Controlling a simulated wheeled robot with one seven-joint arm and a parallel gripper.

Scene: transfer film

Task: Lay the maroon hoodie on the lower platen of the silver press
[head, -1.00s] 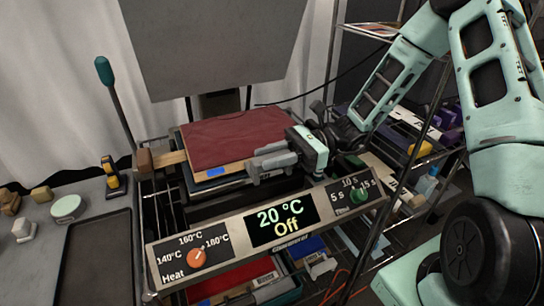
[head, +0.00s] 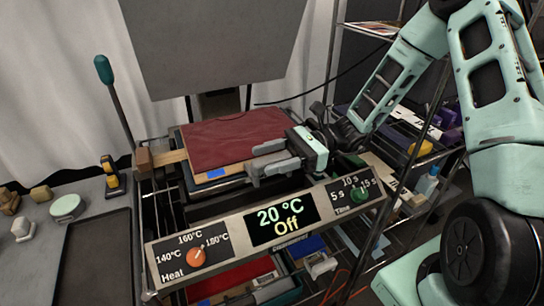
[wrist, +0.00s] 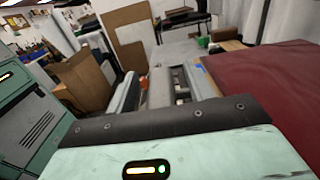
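The maroon hoodie (head: 232,138) lies flat and folded on a thin wooden board (head: 238,168) with a blue tag at its front edge. The board appears to rest on the lower platen of the silver press (head: 275,225), which is mostly hidden beneath it. The grey upper platen (head: 215,45) is raised above and behind. My gripper (head: 256,161) is at the board's front right, with its two fingers apart and nothing clearly held between them. In the wrist view, the hoodie (wrist: 268,88) is to the right of the fingers (wrist: 160,88).
The press's front panel has an orange heat knob (head: 196,257), a green time knob (head: 359,194) and a display (head: 281,217) reading 20 °C, Off. A teal-tipped lever (head: 104,70) rises at left. A shelf (head: 437,152) with goods stands at right. Folded red cloth (head: 230,279) lies below.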

